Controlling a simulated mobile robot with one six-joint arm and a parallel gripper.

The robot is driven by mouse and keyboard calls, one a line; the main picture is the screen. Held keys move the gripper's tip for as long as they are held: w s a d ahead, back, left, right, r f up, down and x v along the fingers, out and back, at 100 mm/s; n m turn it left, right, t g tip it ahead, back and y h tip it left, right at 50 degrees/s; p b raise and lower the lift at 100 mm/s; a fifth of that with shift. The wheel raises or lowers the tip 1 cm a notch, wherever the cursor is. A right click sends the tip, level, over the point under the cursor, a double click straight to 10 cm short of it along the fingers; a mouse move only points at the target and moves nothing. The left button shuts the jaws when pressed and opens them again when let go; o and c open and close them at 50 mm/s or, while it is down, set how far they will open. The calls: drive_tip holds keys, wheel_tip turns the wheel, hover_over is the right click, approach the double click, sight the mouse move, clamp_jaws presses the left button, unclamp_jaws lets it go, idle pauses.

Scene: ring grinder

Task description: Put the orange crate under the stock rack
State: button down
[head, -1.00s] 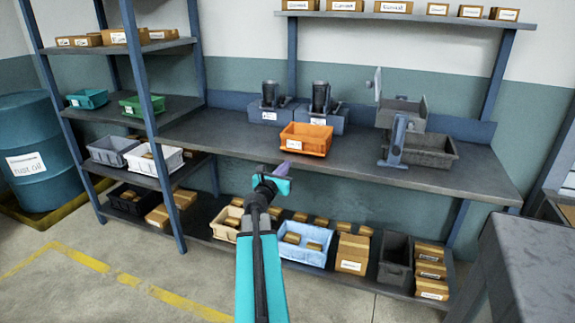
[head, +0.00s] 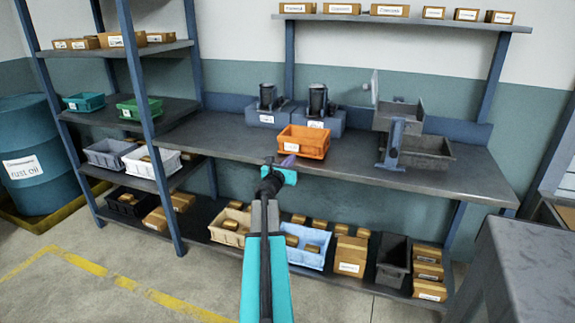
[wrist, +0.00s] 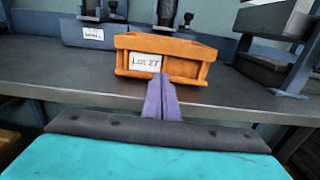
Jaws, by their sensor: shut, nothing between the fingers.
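The orange crate (head: 304,141) sits upright on the workbench (head: 240,138), near its front edge. In the wrist view the crate (wrist: 188,60) shows its front wall with a white label reading LOT 27. My gripper (head: 288,161) is at the bench's front edge, just in front of the crate. In the wrist view its purple fingers (wrist: 162,98) are together and empty, pointing at the crate's front wall. I cannot tell whether they touch it. The stock rack (head: 152,130) stands at the left, with bins and boxes on its shelves.
Two dark machines (head: 318,108) stand behind the crate. A grey vise-like fixture and dark bin (head: 425,155) stand to its right. The low shelf holds a light-blue bin (head: 305,255), other bins and boxes. A blue drum (head: 30,165) stands far left. Floor in front of the rack is clear.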

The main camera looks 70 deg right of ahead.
sight(297, 151)
drive_tip(key=shift+w+d, duration=0.1)
drive_tip(key=shift+d, duration=2.3)
drive_tip(key=shift+w+d, duration=0.1)
drive_tip(key=shift+d, duration=3.35)
drive_tip(key=shift+a, duration=0.1)
drive_tip(key=shift+w+a, duration=0.1)
drive_tip(key=shift+a, duration=0.5)
drive_tip(key=shift+s+a+b, duration=0.15)
drive_tip(key=shift+a+b, duration=0.05)
drive_tip(key=shift+a, duration=1.2)
drive_tip(key=shift+s+a+b, duration=0.15)
drive_tip(key=shift+a, duration=1.2)
drive_tip(key=a, duration=0.7)
